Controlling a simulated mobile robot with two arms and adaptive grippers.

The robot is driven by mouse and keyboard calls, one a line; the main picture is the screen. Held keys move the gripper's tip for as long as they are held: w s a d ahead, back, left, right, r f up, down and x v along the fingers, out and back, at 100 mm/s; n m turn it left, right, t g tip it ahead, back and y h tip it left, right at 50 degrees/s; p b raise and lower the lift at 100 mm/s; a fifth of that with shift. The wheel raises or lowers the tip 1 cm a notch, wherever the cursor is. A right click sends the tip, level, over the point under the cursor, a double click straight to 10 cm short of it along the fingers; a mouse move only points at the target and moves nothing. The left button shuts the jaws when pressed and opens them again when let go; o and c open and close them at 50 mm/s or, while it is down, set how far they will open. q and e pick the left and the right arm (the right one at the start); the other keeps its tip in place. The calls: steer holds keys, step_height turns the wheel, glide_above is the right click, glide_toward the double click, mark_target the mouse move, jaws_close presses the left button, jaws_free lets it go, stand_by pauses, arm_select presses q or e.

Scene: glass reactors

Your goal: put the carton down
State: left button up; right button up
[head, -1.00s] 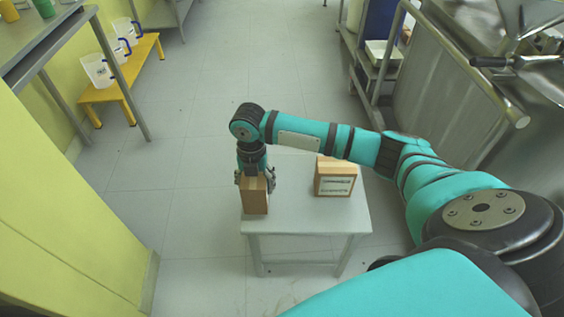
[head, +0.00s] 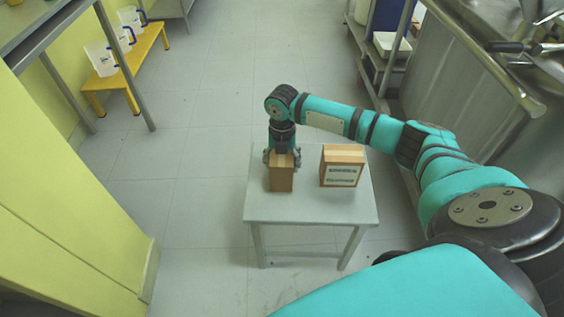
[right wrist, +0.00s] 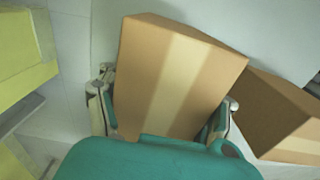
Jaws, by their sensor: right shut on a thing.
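A brown carton (head: 281,179) is held in my right gripper (head: 282,160) at the left part of a small white table (head: 310,210). The gripper points down and its fingers are on either side of the carton. In the right wrist view the carton (right wrist: 172,80) with a pale tape stripe sits between the fingers (right wrist: 165,112). I cannot tell whether its bottom touches the tabletop. A second carton (head: 342,167) with a printed label stands on the table to the right, and it also shows in the right wrist view (right wrist: 275,112). My left gripper is not in view.
The table's front strip is bare. A yellow bench (head: 125,68) with clear jugs stands at the back left. A yellow-green wall or cabinet (head: 70,220) is at the left. Steel equipment (head: 470,85) and a shelf (head: 385,60) stand at the right.

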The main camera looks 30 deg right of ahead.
steer(key=shift+f, duration=0.1)
steer(key=o, duration=1.4)
steer(key=shift+o, duration=0.2)
step_height(320, 180, up, 8)
steer(key=shift+f+p, duration=0.15)
steer(key=shift+p, duration=0.95)
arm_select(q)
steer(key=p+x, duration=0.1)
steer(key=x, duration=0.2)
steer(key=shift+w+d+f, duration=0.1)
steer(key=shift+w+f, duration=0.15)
arm_select(e)
step_height(320, 180, up, 4)
steer(key=shift+r, duration=0.25)
